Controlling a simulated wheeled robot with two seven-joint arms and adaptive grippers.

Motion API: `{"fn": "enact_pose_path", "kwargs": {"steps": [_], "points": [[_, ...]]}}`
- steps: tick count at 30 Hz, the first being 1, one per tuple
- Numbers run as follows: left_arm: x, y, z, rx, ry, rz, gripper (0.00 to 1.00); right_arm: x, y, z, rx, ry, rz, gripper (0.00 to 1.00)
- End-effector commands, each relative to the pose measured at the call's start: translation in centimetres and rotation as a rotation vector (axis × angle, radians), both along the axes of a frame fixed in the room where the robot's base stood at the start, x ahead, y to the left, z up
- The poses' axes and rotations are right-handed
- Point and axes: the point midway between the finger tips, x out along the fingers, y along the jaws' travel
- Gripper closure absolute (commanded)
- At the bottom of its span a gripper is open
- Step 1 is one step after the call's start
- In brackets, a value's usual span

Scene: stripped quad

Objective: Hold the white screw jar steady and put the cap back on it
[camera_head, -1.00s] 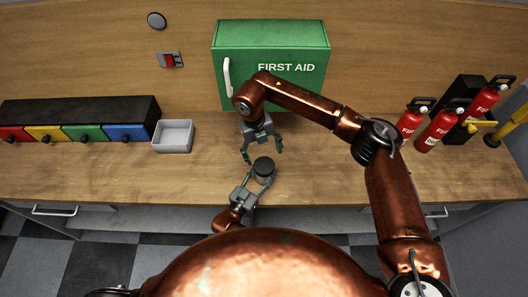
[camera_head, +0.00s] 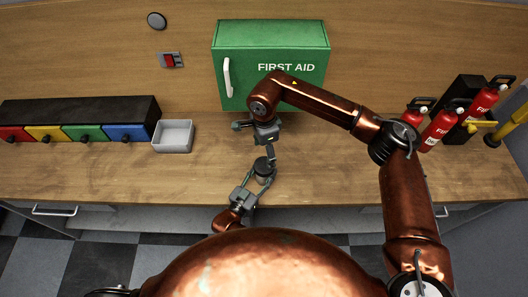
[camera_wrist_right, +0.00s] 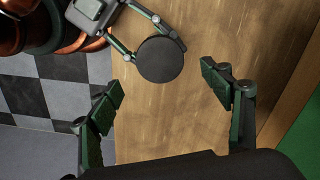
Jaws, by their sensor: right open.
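A round black cap (camera_head: 262,163) shows from above between the fingers of my left gripper (camera_head: 264,178), over the wood counter near its front edge. It also shows as a black disc in the right wrist view (camera_wrist_right: 160,59). The white jar's body is hidden under the cap and fingers; I cannot tell how the cap sits on it. My left gripper (camera_wrist_right: 152,45) has a finger on each side, closed around it. My right gripper (camera_head: 254,141) is open and empty, just behind and above the cap. In its wrist view the open fingers (camera_wrist_right: 162,80) stand apart, with the cap beyond them.
A green first aid cabinet (camera_head: 272,65) stands close behind my right gripper. A grey bin (camera_head: 173,136) and a row of coloured drawers (camera_head: 80,120) are on the left. Red extinguishers (camera_head: 440,125) stand at the right. The counter (camera_head: 330,170) is clear between.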

Motion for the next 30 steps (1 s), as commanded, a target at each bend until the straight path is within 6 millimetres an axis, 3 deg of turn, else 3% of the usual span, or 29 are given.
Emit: {"fn": "enact_pose_path", "kwargs": {"steps": [13,24,30], "points": [[0.0,0.0,0.0,0.0,0.001,-0.001,1.0,0.0,0.0,-0.6,0.0,0.001,0.004,0.28],[0.0,0.0,0.0,0.0,0.001,-0.001,1.0,-0.1,0.0,-5.9,-0.001,0.004,0.004,0.28],[0.0,0.0,0.0,0.0,0.001,-0.001,1.0,0.0,0.0,-7.7,-0.001,0.002,0.003,0.28]]}}
